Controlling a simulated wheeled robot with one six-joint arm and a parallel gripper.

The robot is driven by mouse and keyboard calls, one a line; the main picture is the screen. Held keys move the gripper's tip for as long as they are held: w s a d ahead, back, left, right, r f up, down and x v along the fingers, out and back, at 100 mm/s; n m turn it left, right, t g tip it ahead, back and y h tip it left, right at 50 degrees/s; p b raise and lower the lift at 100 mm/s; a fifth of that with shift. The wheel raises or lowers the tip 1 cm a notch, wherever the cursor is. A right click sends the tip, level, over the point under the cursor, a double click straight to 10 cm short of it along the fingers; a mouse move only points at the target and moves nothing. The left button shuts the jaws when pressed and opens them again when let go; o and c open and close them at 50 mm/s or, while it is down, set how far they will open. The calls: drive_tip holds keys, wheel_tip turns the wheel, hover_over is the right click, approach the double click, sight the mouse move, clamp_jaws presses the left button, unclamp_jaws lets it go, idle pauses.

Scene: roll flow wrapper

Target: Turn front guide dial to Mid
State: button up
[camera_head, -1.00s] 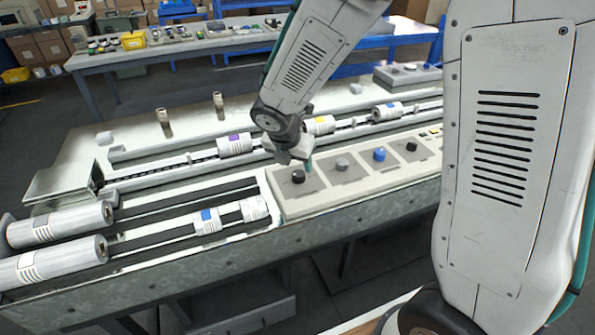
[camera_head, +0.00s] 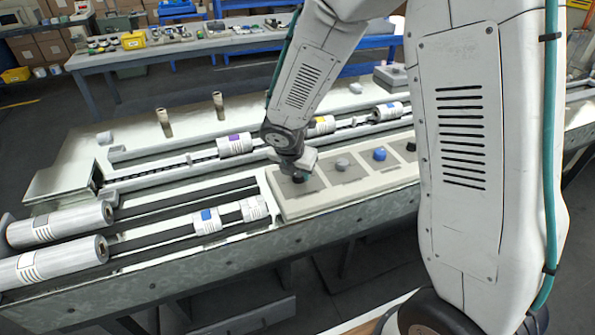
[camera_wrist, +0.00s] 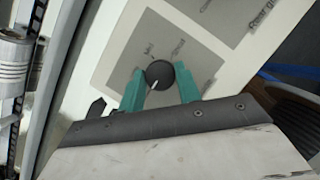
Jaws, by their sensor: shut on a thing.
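The black dial (camera_wrist: 159,73) sits on a grey square of the control panel, with a white pointer line on its face. My gripper (camera_wrist: 160,82) is shut on this dial, with one teal finger on each side of it. The printed labels around the dial are small; one above it looks like "Mid". The pointer line faces the lower left in the wrist view, away from that label. In the head view the dial (camera_head: 298,178) is at the panel's left end, partly hidden under my gripper (camera_head: 297,172).
The panel (camera_head: 300,207) also carries a grey dial (camera_head: 342,164), a blue dial (camera_head: 379,154) and another dark dial (camera_head: 411,146) to the right. Film rolls (camera_head: 60,224) and smaller labelled rollers (camera_head: 207,220) lie to the left. A conveyor track with rollers runs behind the panel.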

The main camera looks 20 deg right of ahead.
drive_tip(key=shift+m, duration=0.3)
drive_tip(key=m+g, duration=0.1)
drive_tip(key=m, duration=0.1)
drive_tip(key=m+g+h, duration=0.1)
drive_tip(key=m, duration=0.2)
drive_tip(key=shift+w+a, duration=0.1)
drive_tip(key=shift+w, duration=0.05)
drive_tip(key=m+g, duration=0.1)
drive_tip(key=m, duration=0.2)
drive_tip(key=m+g, duration=0.1)
drive_tip(key=m, duration=0.2)
drive_tip(key=shift+w, duration=0.15)
drive_tip(key=m+g, duration=0.1)
drive_tip(key=m, duration=0.2)
drive_tip(key=m+g+y, duration=0.1)
drive_tip(key=m, duration=0.2)
drive_tip(key=shift+w, duration=0.15)
drive_tip(key=m, duration=0.2)
drive_tip(key=m+g+y, duration=0.1)
drive_tip(key=m, duration=0.1)
drive_tip(key=m+y, duration=0.1)
drive_tip(key=m, duration=0.1)
drive_tip(key=shift+d, duration=0.25)
drive_tip(key=o, duration=1)
drive_tip(key=shift+c, duration=0.2)
drive_tip(key=shift+w, duration=0.1)
